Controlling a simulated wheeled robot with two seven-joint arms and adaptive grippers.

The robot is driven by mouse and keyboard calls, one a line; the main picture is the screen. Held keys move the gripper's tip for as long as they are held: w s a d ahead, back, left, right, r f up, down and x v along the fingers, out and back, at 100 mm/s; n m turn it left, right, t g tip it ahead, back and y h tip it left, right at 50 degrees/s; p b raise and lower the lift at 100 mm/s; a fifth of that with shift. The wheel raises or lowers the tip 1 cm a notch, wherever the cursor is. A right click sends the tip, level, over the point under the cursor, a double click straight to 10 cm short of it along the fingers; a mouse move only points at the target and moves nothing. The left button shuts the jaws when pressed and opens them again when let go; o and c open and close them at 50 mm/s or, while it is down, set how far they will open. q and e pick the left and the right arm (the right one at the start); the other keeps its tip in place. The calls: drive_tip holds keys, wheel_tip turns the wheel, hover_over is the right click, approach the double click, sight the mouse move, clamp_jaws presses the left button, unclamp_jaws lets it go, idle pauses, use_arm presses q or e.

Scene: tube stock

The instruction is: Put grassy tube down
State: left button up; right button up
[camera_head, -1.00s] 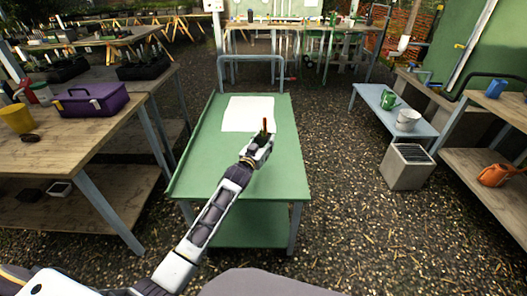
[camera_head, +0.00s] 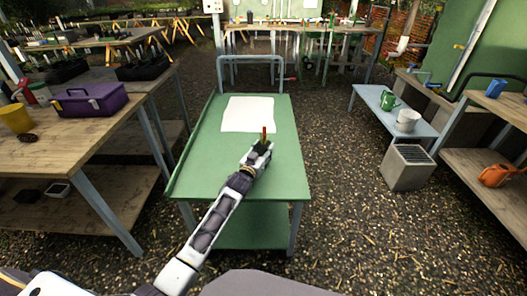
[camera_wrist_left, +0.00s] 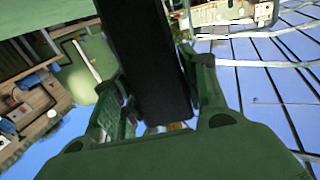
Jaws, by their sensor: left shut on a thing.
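My left gripper (camera_head: 260,150) is shut on a thin brownish-orange tube (camera_head: 264,133), which stands up from the fingers over the green cart top (camera_head: 215,160). In the left wrist view the two fingers (camera_wrist_left: 160,105) are on either side of a long dark shape (camera_wrist_left: 145,55), apparently the tube in shadow. I cannot make out a grassy marking or whether the tube's lower end touches the cart. A white sheet (camera_head: 248,115) lies on the cart just beyond the gripper. My right gripper is not in view.
The cart top around the sheet is bare. A wooden bench with a purple toolbox (camera_head: 90,99) stands to the left. A blue-grey bench with a green watering can (camera_head: 388,100) and a white bucket (camera_head: 408,119) stands to the right. Gravel lies between.

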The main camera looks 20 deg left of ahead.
sight(262, 153)
use_arm(q)
drive_tip(key=shift+f, duration=0.1)
idle(0.3)
drive_tip(key=o, duration=1.1)
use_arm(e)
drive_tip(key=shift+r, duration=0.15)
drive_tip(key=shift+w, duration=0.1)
use_arm(q)
drive_tip(key=shift+s+a+p, duration=0.2)
drive_tip(key=shift+s+p, duration=0.25)
drive_tip(key=shift+s, duration=1.8)
drive_tip(key=shift+s+a+p, duration=0.15)
drive_tip(key=shift+s, duration=0.75)
drive_tip(key=shift+s+a+p, duration=0.1)
drive_tip(key=shift+s+p, duration=0.05)
drive_tip(key=shift+s, duration=0.7)
drive_tip(key=shift+s+a, duration=0.2)
drive_tip(key=shift+s, duration=1.6)
drive_tip(key=shift+s+p, duration=0.15)
drive_tip(key=shift+p, duration=0.15)
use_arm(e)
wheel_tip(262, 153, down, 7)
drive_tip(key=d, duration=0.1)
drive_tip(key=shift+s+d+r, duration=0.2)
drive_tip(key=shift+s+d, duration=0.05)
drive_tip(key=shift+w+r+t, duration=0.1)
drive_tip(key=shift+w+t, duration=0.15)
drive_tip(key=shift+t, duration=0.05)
